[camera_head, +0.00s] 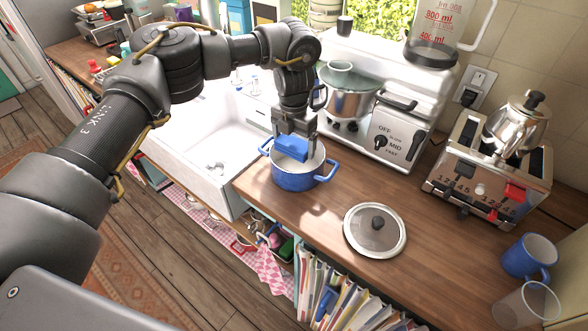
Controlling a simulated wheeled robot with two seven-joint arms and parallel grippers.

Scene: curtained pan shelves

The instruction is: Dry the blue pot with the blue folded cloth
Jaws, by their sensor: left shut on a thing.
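The blue pot (297,181) stands upright and without a lid on the wooden counter, just right of the sink. My left gripper (296,140) points down over the pot's opening. It is shut on the blue folded cloth (291,148), which is at the pot's mouth, over its pale inside. I cannot tell whether the cloth touches the inner wall. The gripper and cloth hide part of the far rim. My right gripper is not in view.
A round lid (361,238) lies on the counter (320,216) right of the pot. The white sink (207,160) is left. Counter right of the lid is clear.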

